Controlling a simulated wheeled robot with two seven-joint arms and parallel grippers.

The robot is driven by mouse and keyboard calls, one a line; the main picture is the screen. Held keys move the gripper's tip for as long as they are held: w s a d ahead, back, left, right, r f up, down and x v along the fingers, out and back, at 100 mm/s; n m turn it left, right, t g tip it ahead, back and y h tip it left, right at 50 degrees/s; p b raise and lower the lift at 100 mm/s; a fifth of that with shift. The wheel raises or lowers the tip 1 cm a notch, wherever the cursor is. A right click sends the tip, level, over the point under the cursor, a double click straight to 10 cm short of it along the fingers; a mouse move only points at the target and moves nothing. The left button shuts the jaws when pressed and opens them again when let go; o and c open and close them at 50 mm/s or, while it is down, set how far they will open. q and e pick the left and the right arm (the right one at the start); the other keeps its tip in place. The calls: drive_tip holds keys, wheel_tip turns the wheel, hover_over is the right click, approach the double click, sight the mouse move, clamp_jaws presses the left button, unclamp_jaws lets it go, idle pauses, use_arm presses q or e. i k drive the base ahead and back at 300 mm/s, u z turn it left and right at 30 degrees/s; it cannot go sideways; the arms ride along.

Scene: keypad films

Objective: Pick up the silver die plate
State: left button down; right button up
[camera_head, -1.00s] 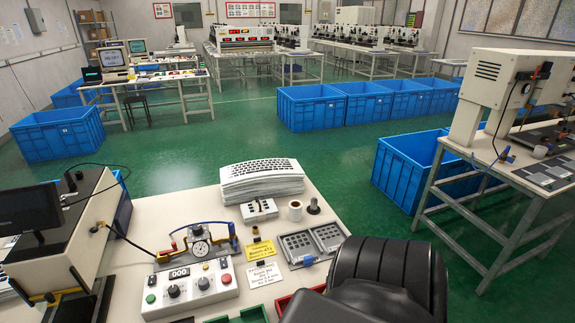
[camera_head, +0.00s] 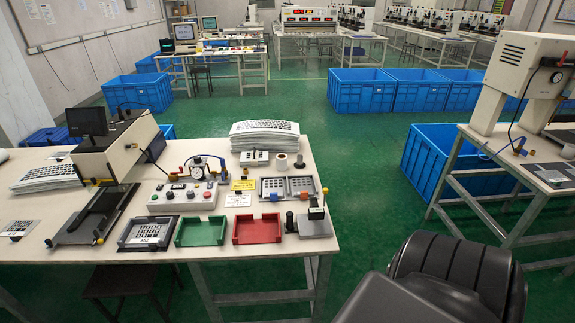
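Two grey plates with rows of dark holes lie side by side at the right of the near table. Neither of my grippers is in view. A black rounded part of my own body fills the bottom right.
The table (camera_head: 335,212) also holds a green tray (camera_head: 201,230), a red tray (camera_head: 257,228), a dark framed plate (camera_head: 147,232), a control box (camera_head: 183,196), a small stand (camera_head: 315,220) and a stack of keypad films (camera_head: 264,135). Green floor is open to the right.

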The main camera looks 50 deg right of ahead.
sight(273, 189)
drive_tip(key=z, duration=0.45)
drive_tip(key=i, duration=0.5)
drive_tip(key=z, duration=0.45)
